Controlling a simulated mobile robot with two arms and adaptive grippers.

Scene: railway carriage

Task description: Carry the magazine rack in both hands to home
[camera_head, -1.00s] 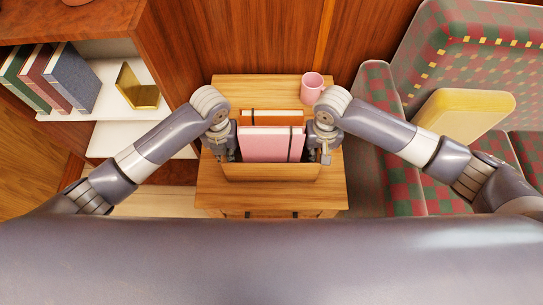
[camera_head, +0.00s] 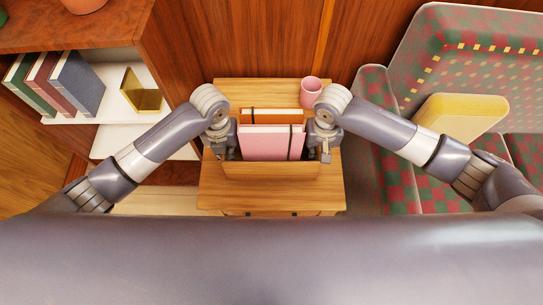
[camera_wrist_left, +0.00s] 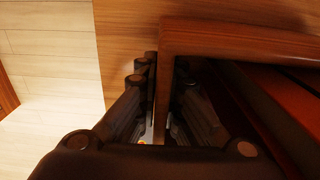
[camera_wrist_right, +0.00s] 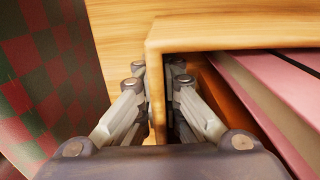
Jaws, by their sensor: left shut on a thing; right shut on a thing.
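The wooden magazine rack (camera_head: 270,170) is in the middle of the head view, over the small wooden table. It holds a pink magazine (camera_head: 265,146) with a dark band and an orange one (camera_head: 268,114) behind it. My left gripper (camera_head: 224,150) is shut on the rack's left end wall, which shows between its fingers in the left wrist view (camera_wrist_left: 163,85). My right gripper (camera_head: 322,150) is shut on the right end wall, seen in the right wrist view (camera_wrist_right: 156,90). I cannot tell whether the rack touches the table.
The wooden table (camera_head: 270,196) has bare top in front of the rack. A pink cup (camera_head: 311,90) stands at its back right. A bookshelf (camera_head: 120,139) with books and a gold object is at left. A checkered seat (camera_head: 440,195) with a yellow cushion (camera_head: 460,118) is at right.

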